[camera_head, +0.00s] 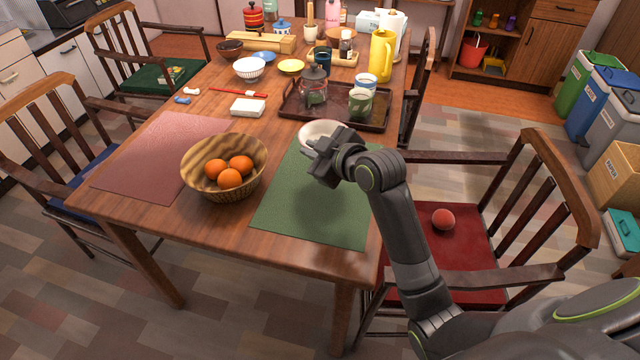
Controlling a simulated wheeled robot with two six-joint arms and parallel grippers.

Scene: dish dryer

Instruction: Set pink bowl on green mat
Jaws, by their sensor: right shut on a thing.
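A pale bowl (318,131), off-white in this light, is at the far edge of the green mat (310,215). My right gripper (318,148) is shut on the near side of the bowl, and the hand hides part of it. I cannot tell whether the bowl touches the mat or is held just above it. The rest of the green mat is bare, with my right arm crossing its right side. My left gripper is not in view.
A wooden basket of oranges (226,166) stands left of the green mat, partly over a pink mat (150,160). A red-cushioned chair (460,250) is at the right.

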